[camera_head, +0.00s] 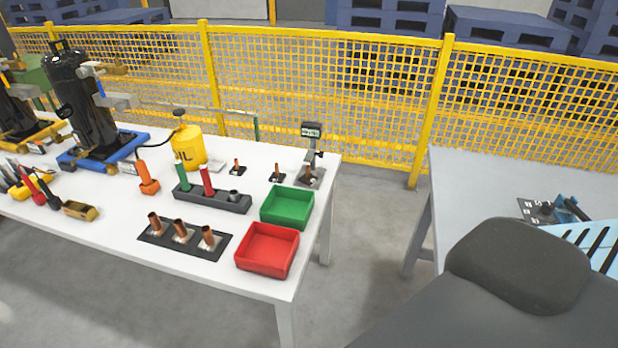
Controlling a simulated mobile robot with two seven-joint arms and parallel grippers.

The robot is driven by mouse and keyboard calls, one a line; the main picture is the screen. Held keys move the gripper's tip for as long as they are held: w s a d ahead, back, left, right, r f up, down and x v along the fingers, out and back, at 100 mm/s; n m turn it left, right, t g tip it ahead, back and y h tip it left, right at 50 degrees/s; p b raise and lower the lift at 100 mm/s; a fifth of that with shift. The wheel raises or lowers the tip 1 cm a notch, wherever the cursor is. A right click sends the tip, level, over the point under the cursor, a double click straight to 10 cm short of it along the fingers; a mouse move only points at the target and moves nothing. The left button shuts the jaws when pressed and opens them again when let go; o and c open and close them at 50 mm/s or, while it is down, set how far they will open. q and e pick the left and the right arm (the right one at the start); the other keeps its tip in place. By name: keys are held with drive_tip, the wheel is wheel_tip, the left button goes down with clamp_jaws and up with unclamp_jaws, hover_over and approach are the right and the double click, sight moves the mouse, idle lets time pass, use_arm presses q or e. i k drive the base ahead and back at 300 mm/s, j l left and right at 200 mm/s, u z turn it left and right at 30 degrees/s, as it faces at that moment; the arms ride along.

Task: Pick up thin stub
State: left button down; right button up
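Several copper stubs stand on the white table. Three thicker-looking ones, a left (154,223), a middle (181,230) and a right (208,238), stand upright in a black plate (167,243) near the front edge. Three thinner-looking ones stand on small separate dark bases toward the back: a left one (237,164), a middle one (277,168) and a right one (309,172) near a small display stand. All are small in the picture, so their exact thickness is hard to tell. Neither of my grippers shows in the view.
A green bin (288,208) and a red bin (267,250) sit at the table's right end, both empty. A black rack (212,198) holds green and red handles. A yellow bottle (189,146), display stand (312,136) and black compressor (85,100) stand behind. Yellow fence (310,85) closes the back.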

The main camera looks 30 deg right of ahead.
sight(308, 179)
drive_tip(key=z, duration=3)
drive_tip(key=k+j, duration=0.35)
drive_tip(key=k, duration=0.25)
